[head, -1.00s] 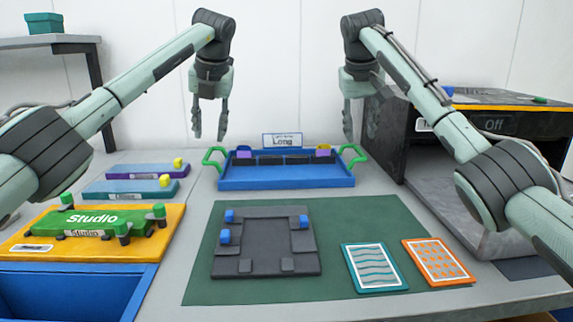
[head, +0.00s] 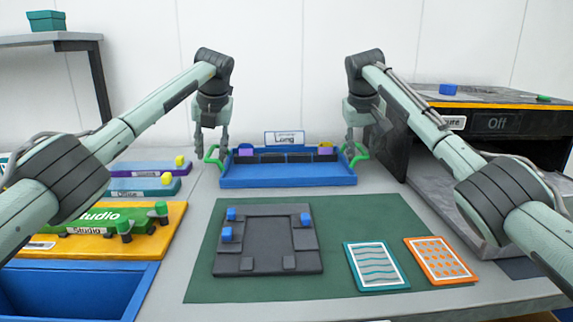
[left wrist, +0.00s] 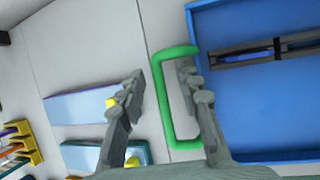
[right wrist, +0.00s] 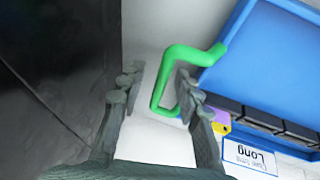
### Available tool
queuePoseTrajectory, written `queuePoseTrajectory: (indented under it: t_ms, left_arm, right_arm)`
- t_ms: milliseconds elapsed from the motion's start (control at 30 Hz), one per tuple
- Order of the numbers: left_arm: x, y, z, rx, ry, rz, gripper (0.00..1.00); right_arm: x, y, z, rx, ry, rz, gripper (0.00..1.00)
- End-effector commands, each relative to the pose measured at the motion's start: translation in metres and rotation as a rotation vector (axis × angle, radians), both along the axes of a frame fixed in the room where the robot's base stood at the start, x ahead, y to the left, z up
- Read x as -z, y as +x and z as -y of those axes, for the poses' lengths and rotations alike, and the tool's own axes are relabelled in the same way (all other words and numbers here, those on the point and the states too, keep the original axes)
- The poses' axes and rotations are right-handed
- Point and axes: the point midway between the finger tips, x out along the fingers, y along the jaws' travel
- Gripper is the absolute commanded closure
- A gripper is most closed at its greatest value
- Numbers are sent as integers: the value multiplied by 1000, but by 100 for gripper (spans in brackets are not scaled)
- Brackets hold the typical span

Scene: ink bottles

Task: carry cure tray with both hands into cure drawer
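The cure tray (head: 285,179) is a blue tray with green side handles and a "Long" label at its back. It rests on the table and holds dark blocks and purple and yellow pieces. My left gripper (head: 211,150) is open at the left handle (left wrist: 164,100); in the left wrist view the handle's bar lies between the parted fingers. My right gripper (head: 357,145) is open at the right handle (right wrist: 163,80), which lies between its parted fingers. The cure drawer (head: 480,190) is the dark, open-fronted unit at the right, marked "Off"; my right arm partly hides it.
A green mat (head: 220,285) with a dark grey fixture (head: 265,262) and two patterned cards lies in front of the tray. A yellow "Studio" board (head: 165,240), long coloured blocks and a blue bin (head: 75,290) are at the left. The drawer unit's wall stands close beside my right gripper.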

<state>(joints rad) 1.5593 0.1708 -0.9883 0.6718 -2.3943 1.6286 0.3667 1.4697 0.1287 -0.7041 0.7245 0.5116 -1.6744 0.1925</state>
Motion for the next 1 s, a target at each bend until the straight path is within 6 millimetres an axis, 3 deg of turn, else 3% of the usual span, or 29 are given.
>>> queuePoseTrajectory:
  t_ms: [100, 400, 1000]
  left_arm:
    - [0, 0, 0, 0, 0, 0, 66]
    - [0, 0, 0, 0, 0, 0, 100]
    - [-3, 0, 0, 0, 0, 2, 100]
  right_arm:
    - [0, 0, 0, 0, 0, 0, 66]
    - [-1, 0, 0, 0, 0, 1, 100]
    - [-4, 0, 0, -1, 0, 4, 100]
